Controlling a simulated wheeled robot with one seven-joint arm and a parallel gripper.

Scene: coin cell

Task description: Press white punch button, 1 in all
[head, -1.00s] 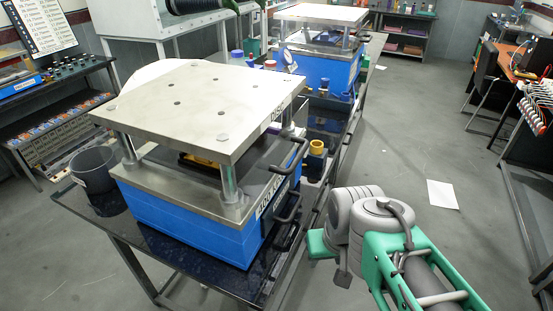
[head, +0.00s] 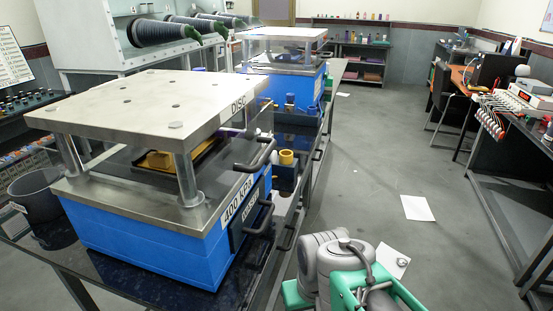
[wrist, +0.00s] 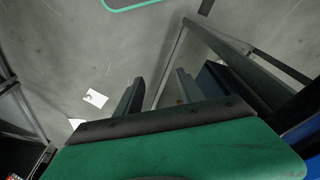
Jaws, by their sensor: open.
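I cannot make out a white punch button in either current view. The nearest press is a blue box (head: 150,240) with a steel top plate (head: 140,97) on posts, marked DISC, and a 400 label on its side. Black handles (head: 256,155) stick out from its right side. A yellow part (head: 160,160) sits inside under the plate. In the wrist view, my gripper (wrist: 159,95) is open and empty, with floor and table frame beyond its fingers. In the head view, only my grey and green arm links show at bottom; the gripper is out of that picture.
A second blue press (head: 290,78) stands farther along the dark bench. A grey bin (head: 45,205) is at the left. White papers (head: 417,208) lie on the open floor to the right. A desk with instruments (head: 525,105) stands at the far right.

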